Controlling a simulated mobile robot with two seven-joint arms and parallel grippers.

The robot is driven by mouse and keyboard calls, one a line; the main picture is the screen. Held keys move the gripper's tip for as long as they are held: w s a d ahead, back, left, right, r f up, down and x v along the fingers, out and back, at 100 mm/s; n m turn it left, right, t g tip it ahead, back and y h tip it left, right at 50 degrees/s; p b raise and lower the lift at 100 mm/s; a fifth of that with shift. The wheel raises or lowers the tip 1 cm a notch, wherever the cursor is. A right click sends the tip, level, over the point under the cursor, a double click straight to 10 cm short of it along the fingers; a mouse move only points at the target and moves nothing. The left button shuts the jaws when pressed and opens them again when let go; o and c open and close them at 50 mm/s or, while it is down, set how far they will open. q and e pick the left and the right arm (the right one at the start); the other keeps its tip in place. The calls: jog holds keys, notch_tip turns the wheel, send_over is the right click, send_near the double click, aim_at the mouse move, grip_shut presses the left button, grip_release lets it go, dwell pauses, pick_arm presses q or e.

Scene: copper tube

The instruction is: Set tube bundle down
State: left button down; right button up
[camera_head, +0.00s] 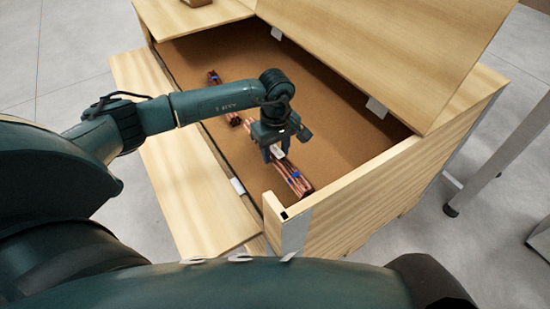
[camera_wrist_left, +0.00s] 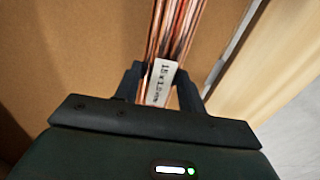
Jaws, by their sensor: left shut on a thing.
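A copper tube bundle (camera_head: 294,180) with a blue band is inside the wooden crate (camera_head: 362,195), near its front right corner. My left gripper (camera_head: 278,150) reaches down into the crate and is shut on this bundle. In the left wrist view the bundle (camera_wrist_left: 178,35) runs between the two fingers (camera_wrist_left: 160,85), with a white printed label facing the camera. Whether the bundle touches the crate floor cannot be told. Another copper bundle (camera_head: 213,78) with blue bands lies on the crate floor farther back, partly hidden by my left arm. My right gripper is not in view.
The crate's brown floor (camera_head: 325,110) is bare to the right of the bundles. An open wooden lid panel (camera_head: 385,45) slants over the back right, and another flap (camera_head: 185,170) lies along the left side. Metal table legs (camera_head: 495,160) stand at the right.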

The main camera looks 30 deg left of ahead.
aim_at(276, 159)
pick_arm(q)
jog(key=shift+f+b, duration=0.3)
jog(key=shift+f, duration=1.6)
jog(key=shift+f, duration=0.1)
jog(key=c, duration=0.8)
grip_release()
jog(key=shift+c, duration=0.2)
jog(key=shift+r, duration=0.3)
notch_tip(276, 159, up, 11)
jog(key=shift+r+p, duration=0.1)
jog(key=shift+p, duration=0.85)
jog(key=shift+r, duration=0.2)
